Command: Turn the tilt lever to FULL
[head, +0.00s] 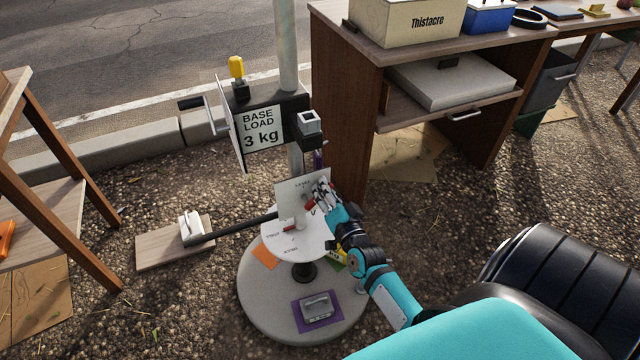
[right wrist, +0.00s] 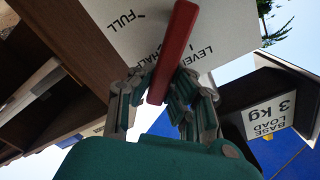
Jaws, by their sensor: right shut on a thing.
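The tilt lever is a red bar (right wrist: 174,50) in front of a white plate (right wrist: 235,25) printed with LEVEL, HALF and FULL. My right gripper (right wrist: 160,92) is shut on the bar. In the head view the gripper (head: 321,196) is at the right edge of the plate (head: 287,190) on the stand, and a bit of red (head: 309,203) shows beside its fingers. The exact mark the lever points to cannot be told. My left gripper is not in view.
The stand has a round grey base (head: 262,315) and a BASE LOAD 3 kg sign (head: 260,128). A dark arm (head: 240,228) reaches left over a wooden board (head: 155,250). A wooden desk (head: 345,110) stands behind right, and a wooden rack (head: 60,150) at left.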

